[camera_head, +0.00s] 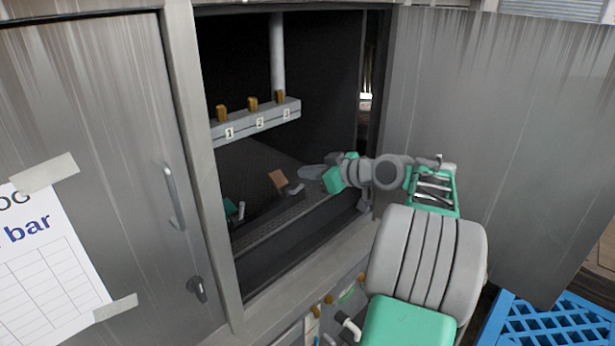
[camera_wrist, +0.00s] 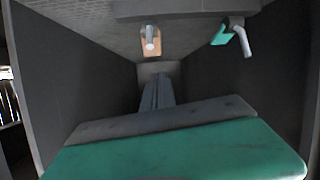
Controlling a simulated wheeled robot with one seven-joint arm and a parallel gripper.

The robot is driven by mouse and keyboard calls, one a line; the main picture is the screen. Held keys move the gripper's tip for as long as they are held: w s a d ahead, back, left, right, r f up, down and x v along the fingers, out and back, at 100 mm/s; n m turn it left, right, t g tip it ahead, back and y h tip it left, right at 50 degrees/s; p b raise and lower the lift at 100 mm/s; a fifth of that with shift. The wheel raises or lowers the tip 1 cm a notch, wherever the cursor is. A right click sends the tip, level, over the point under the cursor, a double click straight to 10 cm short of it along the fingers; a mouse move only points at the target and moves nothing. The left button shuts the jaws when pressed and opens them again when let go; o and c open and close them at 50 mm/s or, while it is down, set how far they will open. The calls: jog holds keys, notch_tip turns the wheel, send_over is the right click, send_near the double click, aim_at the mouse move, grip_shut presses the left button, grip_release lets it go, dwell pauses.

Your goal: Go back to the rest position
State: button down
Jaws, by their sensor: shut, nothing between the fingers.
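My gripper (camera_head: 308,173) reaches from the right into the open dark cabinet, with its green hand at the opening's right side. In the wrist view my gripper's grey fingers (camera_wrist: 157,80) are together with nothing held between them. A small brown block (camera_head: 278,180) with a grey part beside it lies inside the cabinet, left of the fingers and apart from them as far as I can tell. A brown-and-white piece also shows in the wrist view (camera_wrist: 151,42), above the fingertips. No pan is clearly recognisable.
The cabinet's door (camera_head: 495,140) stands open at the right. A ledge (camera_head: 256,123) marked 1, 2, 3 carries brass pegs inside. A green fitting with a pale handle (camera_head: 233,211) sits at the lower left. A blue crate (camera_head: 550,322) stands at the bottom right.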

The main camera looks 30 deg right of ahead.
jog(key=s+d, duration=0.2)
jog(key=s, duration=0.6)
jog(key=s+d+f+m+g+h, duration=0.1)
jog(key=s+d+f+m+g, duration=0.25)
jog(key=f, duration=0.45)
jog(key=s+d+f+m+g+h, duration=0.1)
jog(key=s+d+f+m+g, duration=0.15)
jog(key=f+m, duration=0.35)
jog(key=s+a+f+m+g+h, duration=0.1)
jog(key=s+a+f+m+g, duration=0.4)
jog(key=s+f, duration=0.55)
jog(key=s+a+r+n+g+h+p, duration=0.1)
jog(key=s+a+r, duration=0.1)
jog(key=a, duration=0.4)
jog(key=s+a+r+n+g+p, duration=0.1)
jog(key=s+a+r, duration=0.2)
jog(key=a, duration=0.2)
jog(key=w+a+r+n+t+p, duration=0.1)
jog(key=w+a+r+n, duration=0.2)
jog(key=a, duration=0.6)
jog(key=w+a+r+n+t+p, duration=0.2)
jog(key=a+r+n, duration=0.3)
jog(key=a, duration=0.4)
jog(key=shift+w+r, duration=0.5)
jog(key=shift+w, duration=0.35)
